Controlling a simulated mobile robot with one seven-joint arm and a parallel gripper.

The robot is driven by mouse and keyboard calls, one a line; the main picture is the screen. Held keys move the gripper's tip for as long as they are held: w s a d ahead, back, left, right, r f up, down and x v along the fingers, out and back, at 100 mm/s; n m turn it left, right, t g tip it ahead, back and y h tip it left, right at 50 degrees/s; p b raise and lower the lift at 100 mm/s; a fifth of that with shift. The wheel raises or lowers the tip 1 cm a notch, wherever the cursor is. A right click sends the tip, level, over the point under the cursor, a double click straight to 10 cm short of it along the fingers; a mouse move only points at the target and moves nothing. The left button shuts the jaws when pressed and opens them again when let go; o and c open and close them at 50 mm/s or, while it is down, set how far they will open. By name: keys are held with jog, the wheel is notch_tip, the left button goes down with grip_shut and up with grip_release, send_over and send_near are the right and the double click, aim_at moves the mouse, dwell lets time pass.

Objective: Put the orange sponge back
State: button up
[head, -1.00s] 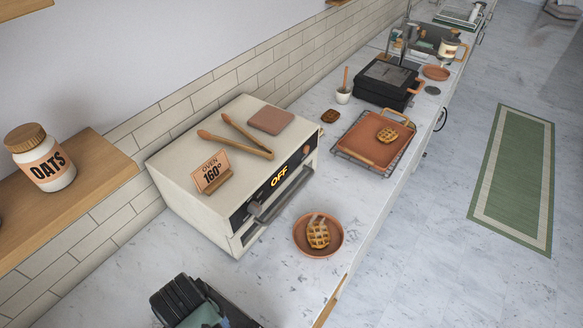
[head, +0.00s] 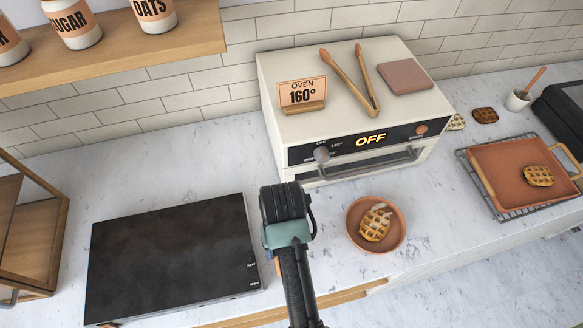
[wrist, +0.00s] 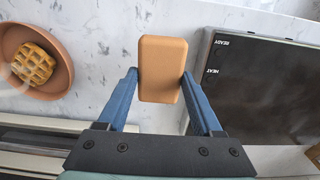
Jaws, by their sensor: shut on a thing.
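The orange sponge (wrist: 162,58) shows in the wrist view between the two blue fingers of my gripper (wrist: 160,80). The fingers are shut on its sides, and its far end sticks out past the tips. In the head view, my wrist and arm are above the counter, left of the waffle plate and right of the black hot plate.
The black hot plate (head: 170,258) lies left on the marble counter. The oven (head: 345,110) stands behind with tongs (head: 355,88) on top. A terracotta plate (head: 400,238) holds a waffle (head: 376,226). A tray (head: 500,160) sits right. Bare counter lies behind the hot plate.

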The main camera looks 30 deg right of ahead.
jog(key=shift+f, duration=3)
jog(key=shift+f, duration=0.1)
jog(key=o, duration=1.3)
notch_tip(320, 180, up, 12)
jog(key=shift+r+p, duration=0.15)
jog(key=shift+p, duration=0.25)
